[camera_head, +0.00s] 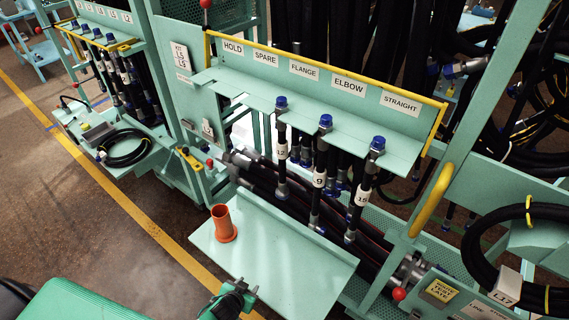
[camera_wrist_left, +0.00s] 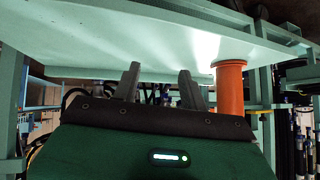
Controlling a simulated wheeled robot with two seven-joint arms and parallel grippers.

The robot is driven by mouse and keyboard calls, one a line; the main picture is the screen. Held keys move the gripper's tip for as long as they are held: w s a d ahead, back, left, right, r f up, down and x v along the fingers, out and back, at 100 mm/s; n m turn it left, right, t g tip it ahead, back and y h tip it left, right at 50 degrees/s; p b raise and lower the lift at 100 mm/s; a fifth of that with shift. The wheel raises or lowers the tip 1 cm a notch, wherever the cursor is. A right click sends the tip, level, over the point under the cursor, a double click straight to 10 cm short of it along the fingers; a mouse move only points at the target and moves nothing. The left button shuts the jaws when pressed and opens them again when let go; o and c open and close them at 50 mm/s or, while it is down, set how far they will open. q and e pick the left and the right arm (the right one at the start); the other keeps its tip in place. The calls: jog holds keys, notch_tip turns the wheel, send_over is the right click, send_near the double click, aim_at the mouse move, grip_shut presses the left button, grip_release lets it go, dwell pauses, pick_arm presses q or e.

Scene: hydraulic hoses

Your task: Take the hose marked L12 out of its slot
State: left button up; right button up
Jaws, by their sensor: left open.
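The hose marked 12 (camera_head: 282,152), whose tag I take as L12, hangs upright in a slot of the green shelf (camera_head: 230,88), roughly below the FLANGE sign. It is black with a blue cap and metal end fittings. To its right hang the hose marked 9 (camera_head: 319,180) and the hose marked 15 (camera_head: 362,198). My left gripper (camera_head: 241,288) is open and empty at the near edge of the lower tray, well short of the hoses. Its two fingers (camera_wrist_left: 157,88) stand apart in the left wrist view. My right gripper is not in view.
A yellow rail (camera_head: 330,67) tops the sign panel. Thick hoses lie behind the tray. A yellow handle (camera_head: 431,200) stands at right.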

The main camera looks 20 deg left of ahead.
pick_arm(q)
jog(key=w+d+r+t, duration=0.15)
jog(key=w+r, duration=0.35)
jog(key=r, duration=0.6)
jog(key=w+d+r+t, duration=0.1)
jog(key=w+r+t, duration=0.25)
jog(key=r, duration=0.65)
jog(key=n+t+h, duration=0.1)
jog(key=t, duration=0.3)
send_near(281, 162)
jog(key=w, duration=0.2)
jog(key=w+p, duration=0.2)
jog(key=w, duration=0.1)
jog(key=shift+w+d+r, duration=0.1)
jog(key=shift+w+r, duration=0.15)
jog(key=shift+w, duration=0.35)
jog(key=shift+w+p, duration=0.3)
jog(key=w+p, duration=0.1)
jog(key=w, duration=0.2)
jog(key=shift+w+d+f+p, duration=0.1)
jog(key=shift+w+d+p, duration=0.1)
jog(key=shift+p, duration=0.1)
jog(key=shift+w+f, duration=0.15)
jog(key=shift+w, duration=0.4)
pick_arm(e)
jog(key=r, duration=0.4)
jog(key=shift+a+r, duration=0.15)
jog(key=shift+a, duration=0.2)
